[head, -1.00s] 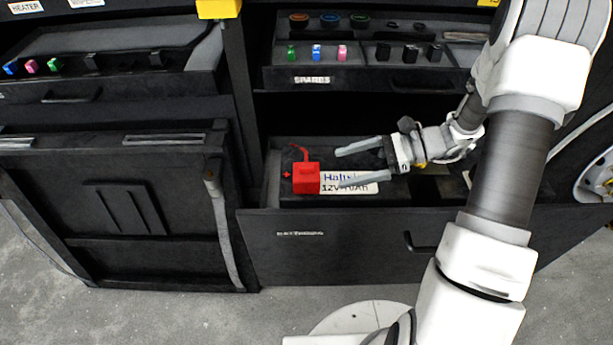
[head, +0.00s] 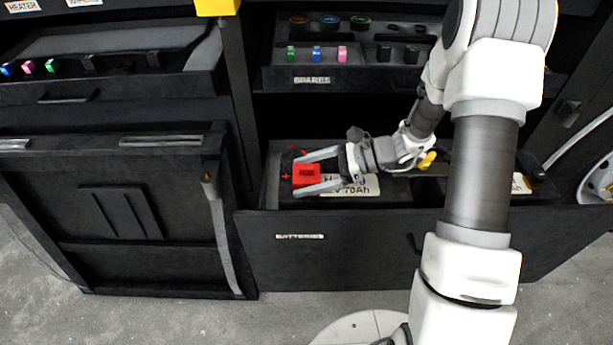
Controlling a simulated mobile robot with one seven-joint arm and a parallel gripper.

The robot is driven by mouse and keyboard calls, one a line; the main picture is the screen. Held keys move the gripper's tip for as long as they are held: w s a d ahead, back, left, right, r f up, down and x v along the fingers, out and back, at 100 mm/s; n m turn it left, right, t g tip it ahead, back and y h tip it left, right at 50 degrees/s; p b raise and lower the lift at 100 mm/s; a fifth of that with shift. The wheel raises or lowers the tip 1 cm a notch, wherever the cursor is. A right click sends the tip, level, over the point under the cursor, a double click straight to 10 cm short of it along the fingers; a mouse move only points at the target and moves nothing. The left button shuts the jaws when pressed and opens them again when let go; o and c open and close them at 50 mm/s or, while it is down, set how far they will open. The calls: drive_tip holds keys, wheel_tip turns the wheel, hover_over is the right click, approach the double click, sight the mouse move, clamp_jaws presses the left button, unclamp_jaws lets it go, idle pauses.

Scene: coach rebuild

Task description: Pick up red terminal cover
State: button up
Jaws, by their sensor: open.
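The red terminal cover (head: 306,174) is a small red block at the left end of a black battery with a white label (head: 352,189), inside the open drawer. A red plus mark shows just left of it. My gripper (head: 298,176) is open, pointing left, with one finger on the far side of the cover and one on the near side. The cover lies between the fingers. I cannot tell whether either finger touches it. The gripper hides part of the label.
The open drawer marked BATTERIES (head: 330,250) has a raised front wall close to the near finger. Above it is the SPARES tray (head: 370,78) with small coloured parts. A black panel (head: 125,210) stands at the left. A wheel (head: 597,185) shows at the right edge.

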drive_tip(key=c, duration=1.3)
drive_tip(key=shift+o, duration=0.2)
